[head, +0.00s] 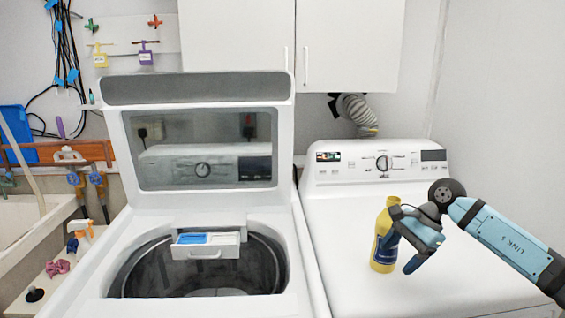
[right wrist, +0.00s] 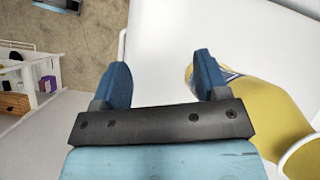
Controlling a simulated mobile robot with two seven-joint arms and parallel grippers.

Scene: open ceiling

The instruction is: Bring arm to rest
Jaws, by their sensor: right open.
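My right arm comes in from the right in the head view. Its gripper (head: 397,245) is at the yellow bottle, over the white machine on the right. In the right wrist view the two blue fingers (right wrist: 162,82) are spread apart with nothing between them. The yellow bottle (head: 383,255) with a blue label stands upright on that machine. In the right wrist view the bottle (right wrist: 262,115) is just outside the right finger; I cannot tell whether they touch. My left gripper is not in view.
The washer (head: 315,285) on the left has its lid (head: 200,90) up and its drawer (head: 208,245) showing over the open drum. White cabinets (head: 345,50) hang above. The dryer top (head: 470,275) is otherwise clear. A sink (head: 25,225) stands far left.

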